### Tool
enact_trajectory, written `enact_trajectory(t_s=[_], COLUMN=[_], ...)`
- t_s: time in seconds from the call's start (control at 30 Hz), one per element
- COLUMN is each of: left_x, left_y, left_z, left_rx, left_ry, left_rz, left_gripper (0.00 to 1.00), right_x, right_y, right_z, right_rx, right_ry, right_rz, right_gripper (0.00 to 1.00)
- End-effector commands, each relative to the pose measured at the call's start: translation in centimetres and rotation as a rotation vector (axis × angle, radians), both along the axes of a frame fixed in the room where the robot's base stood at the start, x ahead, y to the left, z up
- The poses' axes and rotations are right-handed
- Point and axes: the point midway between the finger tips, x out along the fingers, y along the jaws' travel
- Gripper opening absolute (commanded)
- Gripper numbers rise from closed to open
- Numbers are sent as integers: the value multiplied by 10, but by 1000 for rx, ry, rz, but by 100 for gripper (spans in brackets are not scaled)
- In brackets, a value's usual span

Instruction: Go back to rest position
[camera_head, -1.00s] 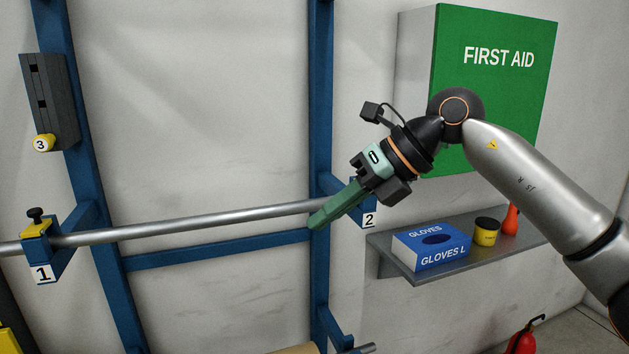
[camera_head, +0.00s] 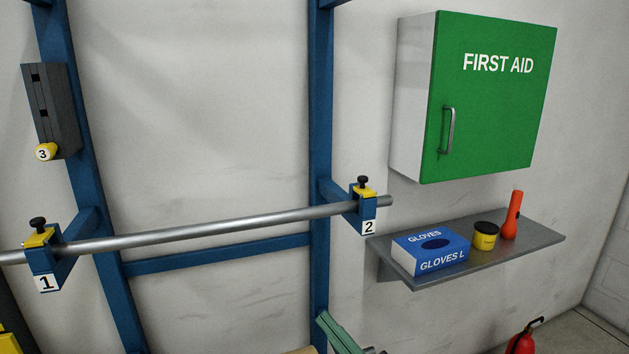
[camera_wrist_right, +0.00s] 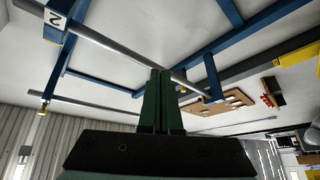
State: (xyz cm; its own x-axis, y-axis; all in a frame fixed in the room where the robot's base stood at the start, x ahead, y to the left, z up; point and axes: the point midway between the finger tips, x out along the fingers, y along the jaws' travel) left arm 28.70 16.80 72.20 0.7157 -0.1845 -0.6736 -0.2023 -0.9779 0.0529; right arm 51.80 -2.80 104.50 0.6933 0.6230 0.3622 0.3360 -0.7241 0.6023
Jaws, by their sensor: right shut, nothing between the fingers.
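My right gripper (camera_head: 338,334) shows only in part at the bottom of the head view, right of the blue post's lower end. Its green fingers lie together with nothing between them. In the right wrist view the shut fingers (camera_wrist_right: 157,100) point up the picture, apart from the things behind them. My left gripper is in neither view. A steel pipe (camera_head: 210,228) rests across clamp 1 (camera_head: 45,258) and clamp 2 (camera_head: 365,203), each with a yellow top and black knob.
A blue frame (camera_head: 319,120) stands against the pale wall. A green first aid cabinet (camera_head: 495,110) hangs above a grey shelf (camera_head: 500,262) with a glove box (camera_head: 432,250), a yellow tin (camera_head: 485,236) and an orange torch (camera_head: 512,215). A red extinguisher (camera_head: 522,342) stands below.

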Motion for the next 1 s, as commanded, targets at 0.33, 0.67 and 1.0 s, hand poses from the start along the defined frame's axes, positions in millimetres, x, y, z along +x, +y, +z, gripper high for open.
enact_trajectory(t_s=[0.33, 0.67, 1.0], left_x=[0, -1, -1], left_y=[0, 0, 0], left_z=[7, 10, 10], left_rx=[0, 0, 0], left_ry=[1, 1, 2], left_rz=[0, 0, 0], left_gripper=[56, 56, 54], right_x=[-83, -215, -233], right_y=[-91, -136, -140], right_z=[-196, -303, -313], right_rx=[173, 210, 212], right_ry=[758, 1268, 1327], right_rz=[-350, -539, -556], right_gripper=[0, 0, 0])
